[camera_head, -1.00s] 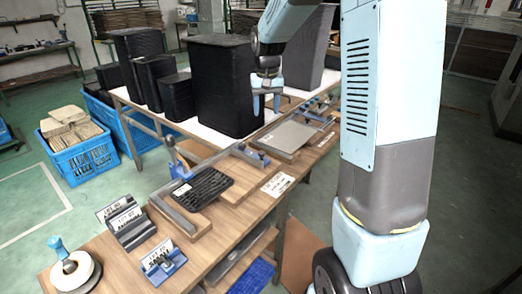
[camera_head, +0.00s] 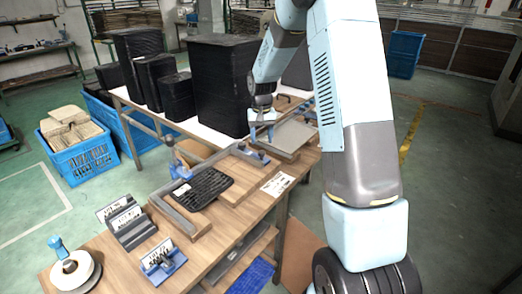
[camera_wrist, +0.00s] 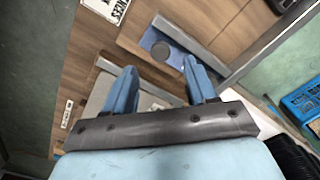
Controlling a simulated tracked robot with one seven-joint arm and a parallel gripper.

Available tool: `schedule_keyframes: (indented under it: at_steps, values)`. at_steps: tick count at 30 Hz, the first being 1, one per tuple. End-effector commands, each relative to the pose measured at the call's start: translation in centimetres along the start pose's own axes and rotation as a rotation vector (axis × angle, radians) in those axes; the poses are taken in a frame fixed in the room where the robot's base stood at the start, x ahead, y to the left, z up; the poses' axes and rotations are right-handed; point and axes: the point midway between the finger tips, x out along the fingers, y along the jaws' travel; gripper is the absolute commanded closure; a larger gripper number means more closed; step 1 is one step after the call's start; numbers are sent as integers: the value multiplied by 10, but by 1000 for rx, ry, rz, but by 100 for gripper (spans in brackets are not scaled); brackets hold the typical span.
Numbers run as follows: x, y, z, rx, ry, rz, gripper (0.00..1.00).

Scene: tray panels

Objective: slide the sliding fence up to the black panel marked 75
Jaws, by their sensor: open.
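The black ribbed panel (camera_head: 209,187) lies flat on a wooden board in a grey-railed fixture on the bench. It has a small white label, too small to read. What looks like the sliding fence (camera_head: 249,154), a short grey crossbar with blue parts, sits at the fixture's far right end. Bare board shows between it and the panel. My gripper (camera_head: 263,131) is above and just beyond this bar, open and empty. In the wrist view, my open fingers (camera_wrist: 162,88) point towards a grey bar (camera_wrist: 207,57) beside a dark round knob (camera_wrist: 160,50). I cannot tell contact.
A flat grey panel (camera_head: 290,136) lies behind the fixture to the right. A white label card (camera_head: 277,184) lies on the bench's right edge. Grey blocks with labels (camera_head: 127,222), a blue-based stand (camera_head: 162,260) and a round blue-handled tool (camera_head: 72,268) stand at the near left. Tall black stacks (camera_head: 221,85) stand behind.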

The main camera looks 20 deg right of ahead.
Motion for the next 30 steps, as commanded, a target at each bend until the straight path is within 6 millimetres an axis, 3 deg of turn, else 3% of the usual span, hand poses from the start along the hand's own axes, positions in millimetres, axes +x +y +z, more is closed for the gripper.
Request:
schedule_keyframes:
  at_steps: [3, 9, 23, 30]
  values:
    - [22, 0, 1, 1, -4, 0, 44]
    - [47, 0, 0, 0, -2, 0, 44]
    - [59, 1, 0, 1, 0, 0, 44]
    - [58, 1, 0, 1, 0, 0, 64]
